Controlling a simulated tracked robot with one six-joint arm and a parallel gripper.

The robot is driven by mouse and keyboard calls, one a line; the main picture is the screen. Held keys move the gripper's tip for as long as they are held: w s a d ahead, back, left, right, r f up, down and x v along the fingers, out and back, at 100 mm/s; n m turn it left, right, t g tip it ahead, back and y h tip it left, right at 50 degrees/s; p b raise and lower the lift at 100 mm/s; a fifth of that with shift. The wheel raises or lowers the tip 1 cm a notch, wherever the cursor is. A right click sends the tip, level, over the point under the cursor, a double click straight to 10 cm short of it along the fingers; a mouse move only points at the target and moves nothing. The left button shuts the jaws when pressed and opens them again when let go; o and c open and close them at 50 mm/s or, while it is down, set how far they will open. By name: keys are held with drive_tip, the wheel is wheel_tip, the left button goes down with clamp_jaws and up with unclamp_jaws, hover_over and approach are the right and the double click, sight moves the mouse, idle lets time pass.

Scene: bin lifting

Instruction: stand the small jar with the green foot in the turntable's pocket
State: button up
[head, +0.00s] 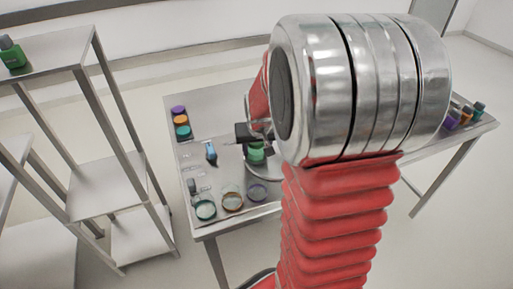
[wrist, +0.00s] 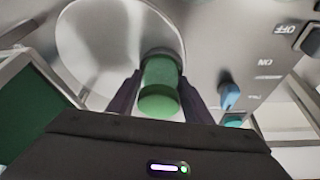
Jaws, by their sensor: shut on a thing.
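The small jar with the green foot (wrist: 160,88) is between the two dark fingers of my gripper (wrist: 160,82) in the wrist view. My gripper is shut on it. In the head view the jar's green part (head: 256,152) shows just below my dark gripper, over the turntable (head: 266,171). The turntable also shows as a round pale disc (wrist: 88,40) behind the jar in the wrist view. My arm hides much of the turntable in the head view. The pocket is not clearly visible, and I cannot tell whether the jar touches the disc.
A blue switch lever (head: 210,152) stands left of the turntable, with ON and OFF lettering nearby in the wrist view. A shelf rack (head: 110,185) stands left.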

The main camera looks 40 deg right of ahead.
drive_tip(key=shift+s+a+f, duration=0.1)
drive_tip(key=shift+s+f, duration=0.2)
drive_tip(key=shift+f, duration=0.15)
idle(0.5)
drive_tip(key=o, duration=0.9)
drive_tip(key=shift+o, duration=1.1)
drive_tip(key=shift+w+r, duration=0.15)
drive_tip(key=shift+r, duration=0.9)
drive_tip(key=shift+w+r, duration=0.1)
drive_tip(key=shift+r, duration=3.1)
drive_tip(key=shift+f, duration=0.1)
